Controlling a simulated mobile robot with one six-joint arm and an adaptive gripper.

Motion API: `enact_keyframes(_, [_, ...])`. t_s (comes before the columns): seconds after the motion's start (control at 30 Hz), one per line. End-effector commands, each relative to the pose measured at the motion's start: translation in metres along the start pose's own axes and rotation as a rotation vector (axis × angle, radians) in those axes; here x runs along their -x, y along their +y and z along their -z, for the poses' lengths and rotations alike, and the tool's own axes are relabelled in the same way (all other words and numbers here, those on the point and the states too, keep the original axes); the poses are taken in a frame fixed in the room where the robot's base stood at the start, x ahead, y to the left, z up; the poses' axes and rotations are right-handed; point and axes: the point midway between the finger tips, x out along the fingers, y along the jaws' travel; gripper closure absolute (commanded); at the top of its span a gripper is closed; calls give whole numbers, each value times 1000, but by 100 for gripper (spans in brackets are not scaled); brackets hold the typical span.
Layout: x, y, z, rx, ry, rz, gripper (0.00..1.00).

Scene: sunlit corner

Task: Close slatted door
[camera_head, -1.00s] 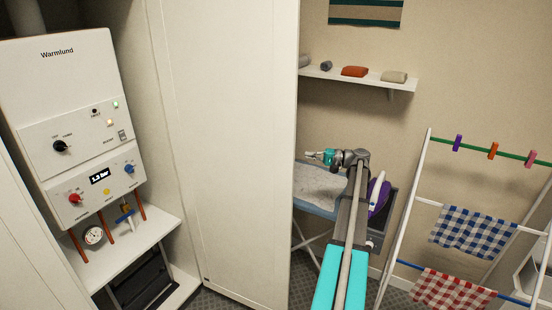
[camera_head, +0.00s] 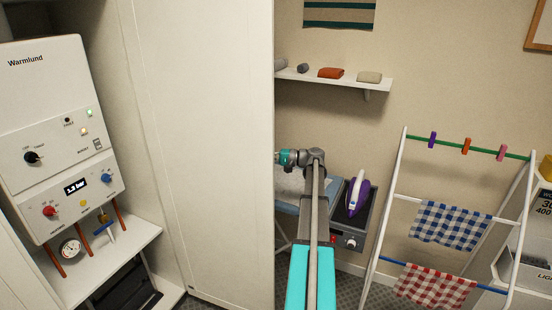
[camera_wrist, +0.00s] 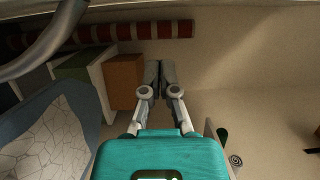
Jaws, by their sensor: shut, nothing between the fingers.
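The tall white cupboard door (camera_head: 205,150) stands open in the head view, between the boiler cupboard on the left and the room on the right. The face I see is plain; no slats show on it. My gripper (camera_head: 279,157) is at the end of my arm, just right of the door's free edge, partly cut off by that edge. I cannot tell whether it touches the door. In the wrist view my gripper (camera_wrist: 160,72) has its fingers together, with nothing between them.
A white boiler (camera_head: 62,140) hangs in the open cupboard above a shelf (camera_head: 100,262). An ironing board (camera_head: 302,188) and an iron (camera_head: 357,195) are behind my arm. A drying rack (camera_head: 395,205) with towels stands right. A wall shelf (camera_head: 345,82) is above.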

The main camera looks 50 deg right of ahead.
Motion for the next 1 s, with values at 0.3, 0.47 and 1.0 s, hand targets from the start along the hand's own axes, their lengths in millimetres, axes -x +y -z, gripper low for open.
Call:
enact_keyframes(0.3, [-19,0,-31,1,-1,-1,100])
enact_keyframes(0.47, [-21,0,-38,1,-2,-1,100])
enact_keyframes(1.0, [-24,0,-42,1,-1,-1,100])
